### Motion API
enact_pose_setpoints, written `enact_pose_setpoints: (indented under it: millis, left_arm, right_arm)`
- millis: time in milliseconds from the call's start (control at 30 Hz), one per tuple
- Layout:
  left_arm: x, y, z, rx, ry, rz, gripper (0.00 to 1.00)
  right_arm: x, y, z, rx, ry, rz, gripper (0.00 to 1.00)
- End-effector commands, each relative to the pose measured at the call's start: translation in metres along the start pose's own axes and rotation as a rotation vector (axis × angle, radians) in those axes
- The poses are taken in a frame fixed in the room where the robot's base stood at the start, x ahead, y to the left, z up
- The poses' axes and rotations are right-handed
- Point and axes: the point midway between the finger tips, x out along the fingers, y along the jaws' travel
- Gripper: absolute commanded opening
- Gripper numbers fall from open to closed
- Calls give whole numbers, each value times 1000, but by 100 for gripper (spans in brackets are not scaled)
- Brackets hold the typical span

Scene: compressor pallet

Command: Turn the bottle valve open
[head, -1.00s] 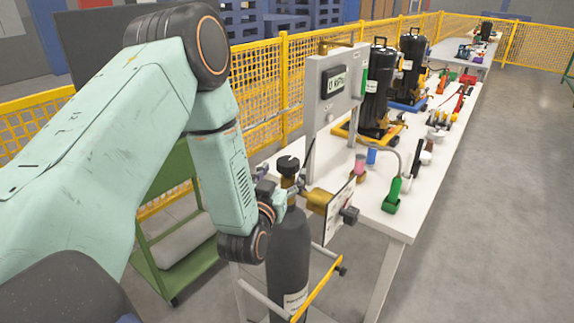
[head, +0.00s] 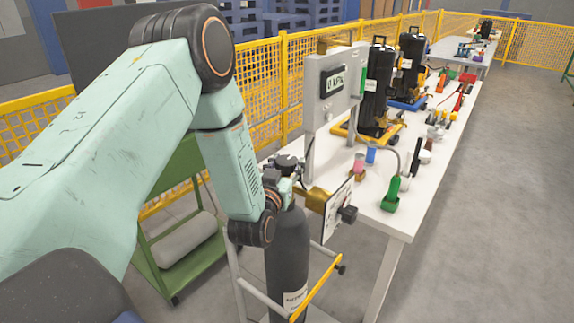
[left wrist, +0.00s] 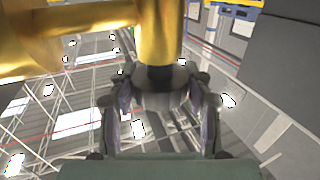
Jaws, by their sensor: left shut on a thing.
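The dark gas bottle (head: 288,250) stands upright beside the white table, with a black valve knob (head: 287,159) on top. A brass fitting (head: 318,199) sits beside its neck. My left gripper (head: 290,166) is at the knob, and its fingers partly hide it and the valve neck. In the left wrist view the two fingers of the gripper (left wrist: 160,98) are on either side of the dark knob (left wrist: 160,76), shut on it. The brass valve body (left wrist: 158,35) shows beyond the knob. My right gripper is not in view.
A panel with a display (head: 334,80) stands on the white table (head: 398,222) just beyond the bottle. A sign plate (head: 338,207) is close to the bottle's right. A green cart (head: 165,262) is at left. Grey floor (head: 490,230) is clear at right.

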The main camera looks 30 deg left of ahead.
Motion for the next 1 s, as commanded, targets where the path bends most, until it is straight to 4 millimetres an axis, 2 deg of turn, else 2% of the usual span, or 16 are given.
enact_pose_setpoints:
  millis: [33, 300, 467, 1000]
  left_arm:
    - [0, 1, 0, 0, -1, 2, 39]
    - [0, 0, 0, 0, -2, 1, 18]
    - [1, 2, 1, 1, -2, -20, 18]
    - [1, 2, 1, 5, 1, -278, 18]
  right_arm:
    - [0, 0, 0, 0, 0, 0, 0]
    - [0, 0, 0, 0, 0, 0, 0]
    - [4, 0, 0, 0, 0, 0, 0]
    - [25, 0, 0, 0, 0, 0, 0]
